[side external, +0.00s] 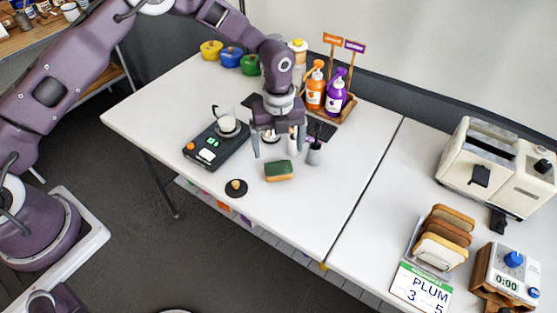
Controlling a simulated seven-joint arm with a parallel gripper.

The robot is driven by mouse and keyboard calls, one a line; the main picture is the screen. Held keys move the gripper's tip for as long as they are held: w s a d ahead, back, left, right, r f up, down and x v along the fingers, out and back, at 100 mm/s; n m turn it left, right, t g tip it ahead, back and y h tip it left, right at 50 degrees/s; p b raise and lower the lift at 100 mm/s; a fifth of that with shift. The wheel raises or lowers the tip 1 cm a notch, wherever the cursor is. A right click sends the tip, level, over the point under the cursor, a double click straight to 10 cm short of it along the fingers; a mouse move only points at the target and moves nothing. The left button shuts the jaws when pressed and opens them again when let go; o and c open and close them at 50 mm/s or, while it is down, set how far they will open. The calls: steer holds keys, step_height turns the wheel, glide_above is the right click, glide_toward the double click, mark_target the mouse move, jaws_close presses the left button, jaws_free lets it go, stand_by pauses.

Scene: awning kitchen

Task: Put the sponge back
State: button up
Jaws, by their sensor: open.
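The sponge (278,171) lies on the white table, green on top with a tan lower edge. My gripper (279,150) points down behind and above the sponge, its fingers spread apart. Nothing shows between the fingers as far as this view tells, though small items stand just behind them. The sponge looks apart from the fingers. I cannot tell the exact height of the fingertips over the table. No place marked for the sponge can be made out.
A black scale (205,153) with a glass vessel (227,123) stands left. A round black piece (236,189) lies front left. A grey cup (313,155) is close right of my gripper. Orange (314,90) and purple (336,98) bottles stand behind. The table right of the sponge is clear.

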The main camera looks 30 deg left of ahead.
steer(key=s+a+r+n+t, duration=0.1)
steer(key=s+a+r+n, duration=0.15)
steer(key=r, duration=0.65)
steer(key=s+a+r+n, duration=0.2)
steer(key=r+n, duration=0.2)
steer(key=r, duration=0.5)
steer(key=s+a+r+n+t, duration=0.2)
steer(key=s+a+r+n, duration=0.1)
steer(key=s+r+n, duration=0.5)
steer(key=s+a+r+n+t, duration=0.1)
steer(key=s+n, duration=0.5)
steer(key=s, duration=0.3)
steer(key=s+a+r+n+t, duration=0.1)
steer(key=s+n, duration=0.5)
steer(key=s, duration=0.4)
steer(key=shift+s+a+r, duration=0.15)
steer(key=shift+a+r, duration=0.25)
